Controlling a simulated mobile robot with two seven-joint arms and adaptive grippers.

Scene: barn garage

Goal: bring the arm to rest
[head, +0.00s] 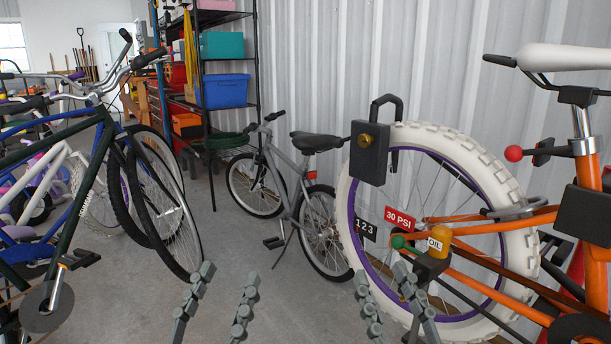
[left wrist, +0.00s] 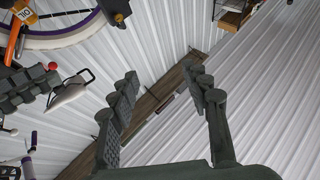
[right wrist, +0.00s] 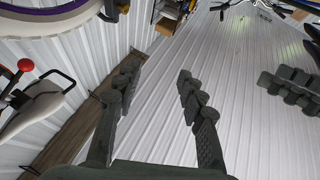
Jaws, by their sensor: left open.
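My left gripper (head: 221,285) is low in the middle of the head view, its two grey fingers apart with only floor seen between them. In the left wrist view, the left gripper (left wrist: 162,76) is open and empty against the ribbed wall. Neither gripper visibly holds anything.
An orange bicycle (head: 588,183) with a dark padlock (head: 369,153), an oil cup (head: 439,240) and tags (head: 400,219) fills the right side. A small grey bicycle (head: 281,178) stands behind. More bicycles (head: 103,120) stand at left. The concrete floor (head: 230,245) is clear between them.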

